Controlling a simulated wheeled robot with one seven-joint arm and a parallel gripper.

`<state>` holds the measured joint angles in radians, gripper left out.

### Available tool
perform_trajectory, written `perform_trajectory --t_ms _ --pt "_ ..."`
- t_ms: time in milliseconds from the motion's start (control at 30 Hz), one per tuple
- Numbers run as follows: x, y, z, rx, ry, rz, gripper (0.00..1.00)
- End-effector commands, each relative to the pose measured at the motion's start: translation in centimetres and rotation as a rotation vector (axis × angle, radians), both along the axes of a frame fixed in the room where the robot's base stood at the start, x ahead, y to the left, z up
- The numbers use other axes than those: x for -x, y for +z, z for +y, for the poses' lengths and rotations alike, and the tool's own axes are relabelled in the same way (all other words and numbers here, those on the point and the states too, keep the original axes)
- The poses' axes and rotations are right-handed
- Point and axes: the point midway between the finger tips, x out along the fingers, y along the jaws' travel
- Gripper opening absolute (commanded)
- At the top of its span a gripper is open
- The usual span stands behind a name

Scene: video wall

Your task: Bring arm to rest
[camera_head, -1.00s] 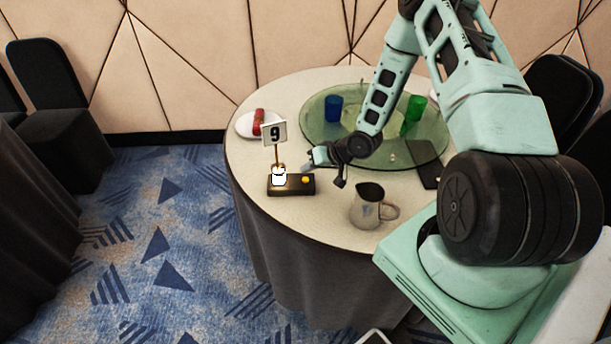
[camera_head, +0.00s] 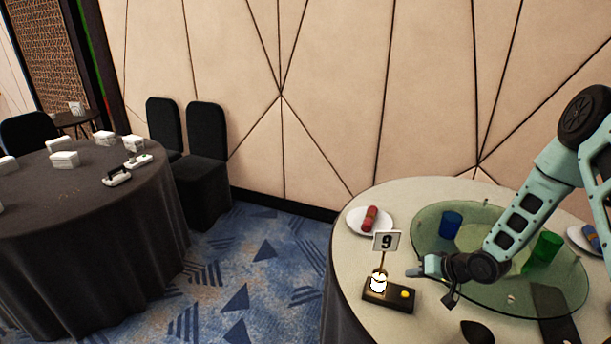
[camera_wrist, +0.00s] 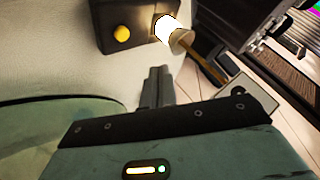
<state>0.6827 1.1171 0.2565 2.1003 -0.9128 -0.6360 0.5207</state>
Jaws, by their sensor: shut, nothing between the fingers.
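My gripper (camera_head: 418,271) is at the right in the head view, low over the round table (camera_head: 350,270) with the light cloth. In the wrist view its two fingers (camera_wrist: 157,82) lie together, with nothing between them. Just left of and below it in the head view is a black base (camera_head: 390,297) with a lit white lamp (camera_head: 378,282) and a yellow button (camera_head: 405,294). The number 9 sign (camera_head: 386,241) rises behind the lamp. In the wrist view the lamp (camera_wrist: 167,30) is beyond the fingertips, apart from them. My arm reaches in from the right edge.
A glass turntable (camera_head: 430,235) bears a blue cup (camera_head: 451,224) and a green cup (camera_head: 545,248). A white plate (camera_head: 353,222) with a red roll is at the back. A dark pitcher top (camera_head: 477,332) shows at the bottom edge. Chairs (camera_head: 207,150) and a dark-clothed table (camera_head: 90,230) stand left.

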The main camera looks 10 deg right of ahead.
Motion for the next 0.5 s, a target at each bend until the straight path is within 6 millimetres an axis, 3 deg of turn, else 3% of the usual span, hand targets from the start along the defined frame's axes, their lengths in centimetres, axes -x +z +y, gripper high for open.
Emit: perform_trajectory --t_ms 133,267,367,500 --pt "-0.7 1.9 1.9 0.066 0.053 0.026 0.00" --pt "-1.0 5.7 5.9 0.192 0.155 0.080 0.00" --pt "0.1 9.1 9.8 0.295 0.242 0.132 0.00" --pt "3.3 13.8 15.2 0.417 0.363 0.195 0.00"
